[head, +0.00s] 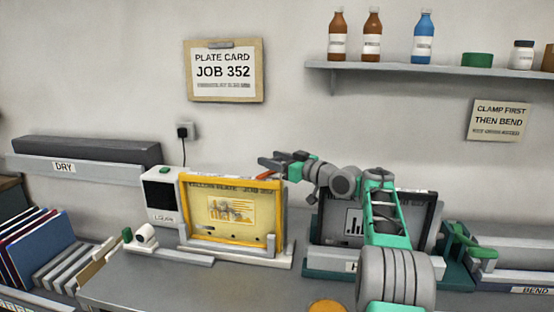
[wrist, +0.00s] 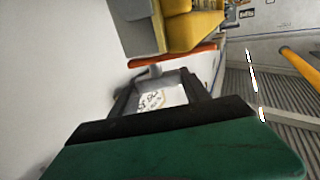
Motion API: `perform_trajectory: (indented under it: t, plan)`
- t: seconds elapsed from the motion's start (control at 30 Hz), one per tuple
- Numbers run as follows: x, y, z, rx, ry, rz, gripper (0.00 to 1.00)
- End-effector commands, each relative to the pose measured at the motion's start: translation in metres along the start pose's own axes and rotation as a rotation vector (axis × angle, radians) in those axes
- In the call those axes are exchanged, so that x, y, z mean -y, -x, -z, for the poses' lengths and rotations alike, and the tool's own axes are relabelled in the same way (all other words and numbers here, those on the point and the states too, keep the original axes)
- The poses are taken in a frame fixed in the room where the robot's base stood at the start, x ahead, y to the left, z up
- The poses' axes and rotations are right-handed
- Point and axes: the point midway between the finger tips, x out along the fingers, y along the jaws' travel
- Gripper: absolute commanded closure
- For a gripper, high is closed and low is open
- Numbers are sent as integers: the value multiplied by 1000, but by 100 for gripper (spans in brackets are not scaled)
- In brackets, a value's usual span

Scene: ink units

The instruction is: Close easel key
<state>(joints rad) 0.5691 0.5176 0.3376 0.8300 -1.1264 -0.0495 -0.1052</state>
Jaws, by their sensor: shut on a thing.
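The easel (head: 235,257) is a pale stand holding a yellow-framed plate (head: 231,213) upright on the bench. A narrow orange-red bar, which looks like the easel key (head: 293,173), shows by the frame's top right corner. My gripper (head: 270,162) reaches in from the right at that corner, with its dark jaws around or against the key; the exact contact is hard to see. In the wrist view, the orange key (wrist: 178,55) lies across just beyond my jaws (wrist: 163,80), which look closed in on it. Yellow parts (wrist: 195,28) show behind it.
A grey box with a dark screen (head: 160,190) stands left of the easel. A dark panel with a chart (head: 352,222) stands right, partly behind my arm. Green clamp handles (head: 470,240) are farther right. A bottle shelf (head: 430,70) hangs above. Front bench is mostly clear.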

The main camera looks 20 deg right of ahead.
Motion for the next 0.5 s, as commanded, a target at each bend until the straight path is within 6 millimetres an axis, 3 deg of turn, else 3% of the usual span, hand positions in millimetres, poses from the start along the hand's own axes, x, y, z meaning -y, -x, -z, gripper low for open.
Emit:
perform_trajectory:
  t: [0.07, 0.1, 0.37, 0.5]
  plan:
    - [0, 0, -6, 7, -9, 2, 100]
    - [0, 0, -6, 7, -10, 2, 45]
    - [0, 0, -3, 3, -5, 0, 24]
    - [-1, 0, -2, 2, -4, -1, 24]
